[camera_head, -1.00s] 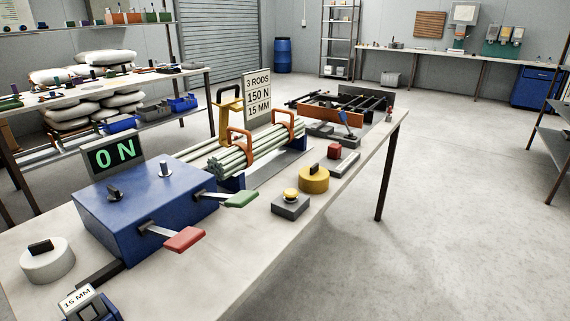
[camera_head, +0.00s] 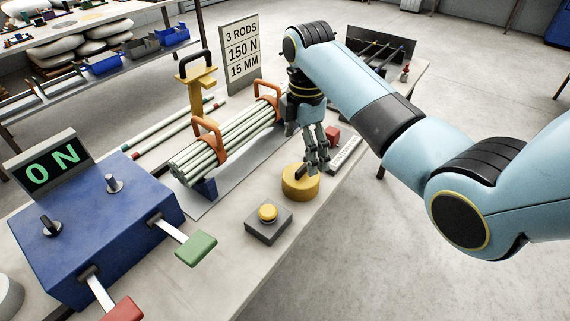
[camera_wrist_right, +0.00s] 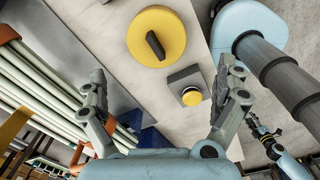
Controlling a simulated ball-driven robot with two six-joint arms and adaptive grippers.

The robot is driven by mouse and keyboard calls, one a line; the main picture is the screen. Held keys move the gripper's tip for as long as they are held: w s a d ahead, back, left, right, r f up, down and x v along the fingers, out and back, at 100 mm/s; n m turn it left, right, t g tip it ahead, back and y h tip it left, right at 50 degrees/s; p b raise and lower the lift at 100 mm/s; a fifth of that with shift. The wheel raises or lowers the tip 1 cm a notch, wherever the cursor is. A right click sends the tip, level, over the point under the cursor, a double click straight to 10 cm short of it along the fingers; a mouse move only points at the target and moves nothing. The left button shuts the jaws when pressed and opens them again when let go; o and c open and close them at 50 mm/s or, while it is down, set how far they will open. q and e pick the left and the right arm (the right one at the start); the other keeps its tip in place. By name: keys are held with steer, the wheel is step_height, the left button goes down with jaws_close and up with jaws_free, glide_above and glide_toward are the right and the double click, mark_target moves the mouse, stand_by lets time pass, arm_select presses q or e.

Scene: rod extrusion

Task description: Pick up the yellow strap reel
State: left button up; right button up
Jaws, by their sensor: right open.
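The yellow strap reel (camera_head: 297,189) is a round yellow disc with a dark handle bar on top, lying on the bench. In the right wrist view the reel (camera_wrist_right: 172,48) is ahead of the fingers, with its handle in full view. My right gripper (camera_head: 318,168) is above the reel's far right side in the head view and hides part of it. In the wrist view the right gripper (camera_wrist_right: 162,82) has its fingers wide apart with nothing between them. A small part at the wrist view's right edge looks like my left gripper (camera_wrist_right: 253,122); its jaws are unclear.
A grey box with a yellow button (camera_head: 268,213) stands close to the reel. A strapped rod bundle (camera_head: 232,137) lies to its left. A red block (camera_head: 332,136) and a flat grey bar (camera_head: 345,155) are beyond the gripper. A blue machine (camera_head: 95,225) with levers stands front left.

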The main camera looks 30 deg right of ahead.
mark_target(301, 168)
steer(key=shift+w+a+r+n, duration=0.1)
steer(key=shift+w+n, duration=0.15)
steer(key=shift+w, duration=0.1)
steer(key=shift+w+a+r+n, duration=0.1)
steer(key=shift+w+n, duration=0.15)
steer(key=shift+w, duration=0.1)
step_height(301, 168, down, 5)
steer(key=shift+d+r, duration=0.1)
steer(key=shift+r, duration=0.05)
steer(key=f, duration=0.4)
steer(key=shift+s+d+f, duration=0.2)
steer(key=shift+s, duration=0.2)
steer(key=shift+f, duration=0.45)
steer(key=shift+r, duration=0.1)
steer(key=c, duration=1.3)
